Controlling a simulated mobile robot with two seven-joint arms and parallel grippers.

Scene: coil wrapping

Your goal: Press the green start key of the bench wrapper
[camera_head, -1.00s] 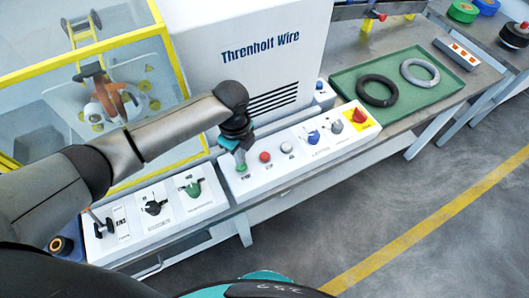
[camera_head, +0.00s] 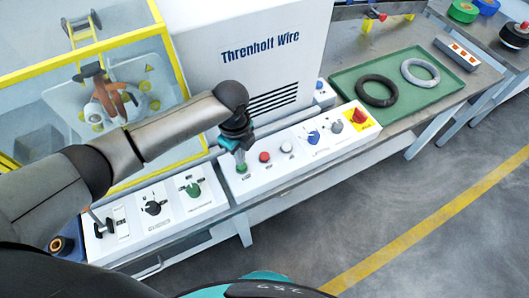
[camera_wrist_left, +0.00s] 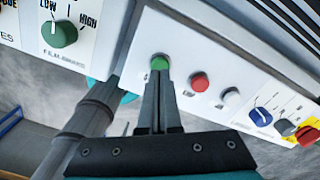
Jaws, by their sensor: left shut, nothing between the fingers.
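The green start key (camera_head: 242,168) is a round button at the left end of the white control panel (camera_head: 262,183) of the bench wrapper. It also shows in the left wrist view (camera_wrist_left: 159,62), right at the tips of my left gripper. My left gripper (camera_head: 240,160) is shut and empty, pointing down over the green key. In the wrist view its fingertips (camera_wrist_left: 160,74) overlap the key's lower edge. I cannot tell whether they touch it or whether the key is pushed in. My right gripper is not in view.
Right of the green key are a red button (camera_head: 264,157), a white button (camera_head: 286,148), a blue knob (camera_head: 313,137), a grey knob (camera_head: 336,127) and a red switch on yellow (camera_head: 359,116). A second panel with a green knob (camera_head: 192,189) lies left. A green tray (camera_head: 345,85) holds two coils.

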